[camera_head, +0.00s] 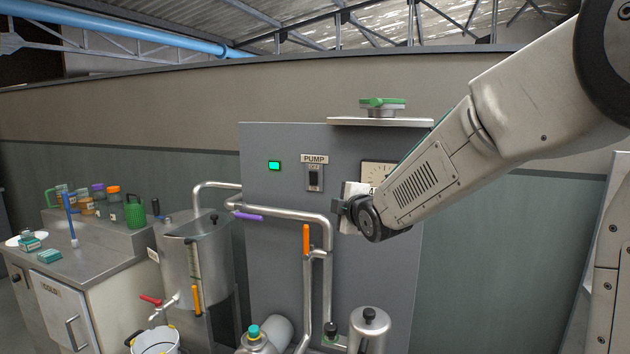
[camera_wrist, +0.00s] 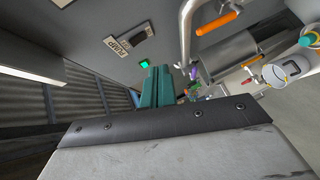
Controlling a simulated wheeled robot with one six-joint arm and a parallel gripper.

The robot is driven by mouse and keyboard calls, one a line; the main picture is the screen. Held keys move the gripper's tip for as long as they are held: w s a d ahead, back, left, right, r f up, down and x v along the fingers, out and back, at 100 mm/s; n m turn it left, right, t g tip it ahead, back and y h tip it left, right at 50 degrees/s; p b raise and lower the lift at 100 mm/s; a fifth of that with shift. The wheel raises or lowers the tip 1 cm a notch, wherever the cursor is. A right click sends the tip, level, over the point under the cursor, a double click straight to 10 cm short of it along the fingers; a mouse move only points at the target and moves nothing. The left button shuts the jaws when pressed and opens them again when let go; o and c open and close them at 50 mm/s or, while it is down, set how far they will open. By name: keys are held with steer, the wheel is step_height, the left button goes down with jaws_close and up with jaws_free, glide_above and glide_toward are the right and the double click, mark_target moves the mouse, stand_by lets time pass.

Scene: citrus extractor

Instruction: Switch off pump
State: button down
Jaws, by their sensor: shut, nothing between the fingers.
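The switch (camera_wrist: 141,33) and lamp (camera_wrist: 144,64) also show in the wrist view. My gripper (camera_wrist: 157,85) shows there as teal fingers, shut together and empty, apart from the switch. In the head view my wrist is right of and below the switch, and the fingers are largely hidden.
Steel pipes with a purple handle (camera_head: 248,216) and an orange handle (camera_head: 306,238) run below the switch. A shelf (camera_head: 380,122) with a green-topped item juts out above. A pale dial plate (camera_head: 377,172) is partly behind my arm. A steel tank (camera_head: 195,262) stands left.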

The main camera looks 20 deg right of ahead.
steer(key=w+n+t, duration=0.1)
steer(key=w+a+n+t+y, duration=0.1)
steer(key=w, duration=0.1)
steer(key=w+n+t, duration=0.1)
steer(key=w+n, duration=0.1)
steer(key=shift+a+r+y, duration=0.25)
steer(key=shift+r+y, duration=0.15)
glide_toward(309, 175)
steer(key=w+a, duration=0.2)
steer(key=a, duration=0.1)
steer(key=w, duration=0.1)
steer(key=w+d, duration=0.2)
steer(key=shift+w+d+r, duration=0.15)
steer(key=shift+w+r, duration=0.1)
steer(key=shift+w, duration=0.05)
